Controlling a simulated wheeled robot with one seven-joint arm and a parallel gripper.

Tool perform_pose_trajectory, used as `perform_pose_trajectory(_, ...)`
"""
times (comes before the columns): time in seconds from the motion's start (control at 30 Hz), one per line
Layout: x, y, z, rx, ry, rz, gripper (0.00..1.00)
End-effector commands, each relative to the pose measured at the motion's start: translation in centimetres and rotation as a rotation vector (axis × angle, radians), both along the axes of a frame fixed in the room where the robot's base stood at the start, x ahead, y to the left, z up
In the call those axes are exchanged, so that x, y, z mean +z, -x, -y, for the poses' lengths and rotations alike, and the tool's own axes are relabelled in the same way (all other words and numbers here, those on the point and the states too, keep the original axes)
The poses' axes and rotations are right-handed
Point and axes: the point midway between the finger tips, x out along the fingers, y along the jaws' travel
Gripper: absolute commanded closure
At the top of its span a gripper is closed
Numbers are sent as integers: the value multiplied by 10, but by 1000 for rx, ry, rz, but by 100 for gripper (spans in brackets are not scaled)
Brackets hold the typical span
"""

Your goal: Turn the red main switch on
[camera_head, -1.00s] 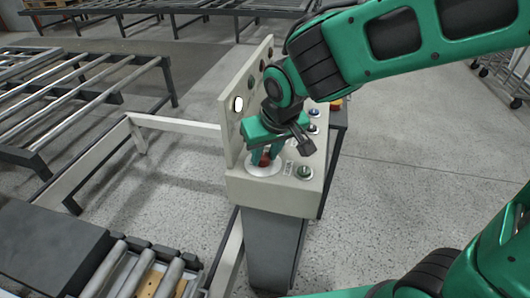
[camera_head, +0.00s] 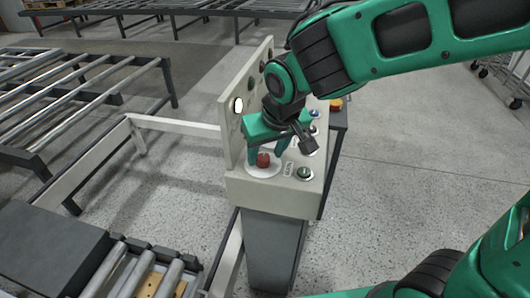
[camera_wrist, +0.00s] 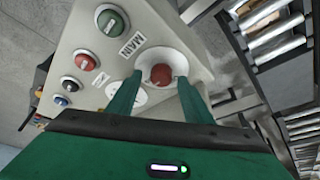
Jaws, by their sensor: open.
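The red main switch (camera_head: 263,160) is a round red knob on a white disc at the near left corner of the control box top. In the wrist view the red knob (camera_wrist: 161,75) shows just beyond my fingertips, beside the label MAIN. My gripper (camera_head: 267,157) is open above and around the switch, one finger to each side. In the wrist view my gripper (camera_wrist: 160,88) has its two green fingers apart, with the knob between and past their tips. I cannot tell whether the fingers touch it.
A green button (camera_head: 304,173) sits right of the switch, with more buttons behind. The box's upright panel (camera_head: 236,115) with a lit white lamp (camera_head: 239,104) stands close on the left. Roller conveyors (camera_head: 60,100) lie left. Open floor (camera_head: 420,190) is on the right.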

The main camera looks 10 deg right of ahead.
Motion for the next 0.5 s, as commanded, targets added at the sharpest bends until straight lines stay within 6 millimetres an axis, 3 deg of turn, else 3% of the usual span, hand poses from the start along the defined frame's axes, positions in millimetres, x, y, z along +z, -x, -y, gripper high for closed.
perform_pose_trajectory(0.5,80,28,10,-1,-3,5,54)
